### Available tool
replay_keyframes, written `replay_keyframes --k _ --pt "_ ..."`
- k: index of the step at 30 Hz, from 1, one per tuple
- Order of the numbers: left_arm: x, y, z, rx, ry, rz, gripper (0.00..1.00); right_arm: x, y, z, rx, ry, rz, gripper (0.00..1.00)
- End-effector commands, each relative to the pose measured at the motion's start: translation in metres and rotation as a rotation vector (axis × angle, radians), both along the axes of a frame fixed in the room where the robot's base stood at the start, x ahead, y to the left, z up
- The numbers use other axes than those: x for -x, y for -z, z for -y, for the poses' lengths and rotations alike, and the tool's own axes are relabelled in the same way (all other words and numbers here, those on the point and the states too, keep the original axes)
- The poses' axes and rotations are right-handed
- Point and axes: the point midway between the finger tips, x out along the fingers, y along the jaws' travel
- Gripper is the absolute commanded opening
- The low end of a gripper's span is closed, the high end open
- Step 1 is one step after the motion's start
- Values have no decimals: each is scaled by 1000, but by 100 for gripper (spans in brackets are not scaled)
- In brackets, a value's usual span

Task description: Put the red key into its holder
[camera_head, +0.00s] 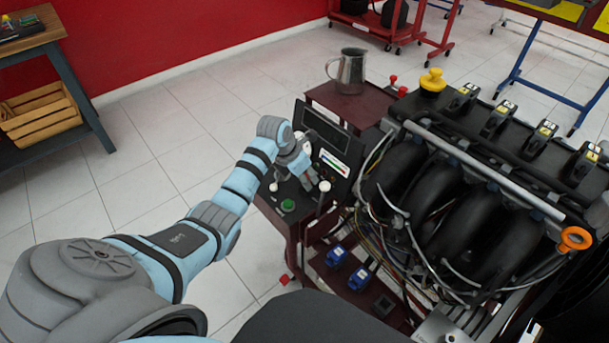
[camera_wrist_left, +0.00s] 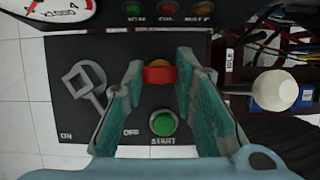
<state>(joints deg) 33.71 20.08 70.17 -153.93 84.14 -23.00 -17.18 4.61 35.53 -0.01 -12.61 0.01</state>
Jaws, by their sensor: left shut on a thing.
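The red key (camera_wrist_left: 160,74) shows as a small red piece with a yellow spot, between the fingertips of my left gripper (camera_wrist_left: 160,80) in the left wrist view. The gripper is shut on it, over the black control panel (camera_wrist_left: 75,125). The panel has a grey key-shaped form (camera_wrist_left: 84,88), ON, OFF and START lettering, and a green button (camera_wrist_left: 163,123). I cannot tell which part is the key's holder or whether the key touches the panel. My right gripper is not in view.
A white-knobbed lever (camera_wrist_left: 274,90) stands close right of the gripper. Wires and blue connectors (camera_head: 336,256) lie below the panel. The engine (camera_head: 440,180) fills the right side. A metal jug (camera_head: 350,72) stands behind the panel. Open tiled floor lies to the left.

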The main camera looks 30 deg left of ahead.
Motion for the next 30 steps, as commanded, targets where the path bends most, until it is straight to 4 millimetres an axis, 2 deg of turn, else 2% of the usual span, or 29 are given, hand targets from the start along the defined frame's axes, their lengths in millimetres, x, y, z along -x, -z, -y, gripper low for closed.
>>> replay_keyframes --k 5,12,13,17,23,26,30 --pt "0 9 0 0 0 -1 4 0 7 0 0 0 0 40" --pt "0 9 0 0 0 0 4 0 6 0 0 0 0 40" --pt "0 9 0 0 0 0 29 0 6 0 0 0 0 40" --pt "0 9 0 0 0 0 49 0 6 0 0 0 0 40" --pt "0 9 0 0 0 0 49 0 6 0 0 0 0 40" --pt "0 9 0 0 0 0 62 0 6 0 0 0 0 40" --pt "0 9 0 0 0 0 62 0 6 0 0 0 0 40"
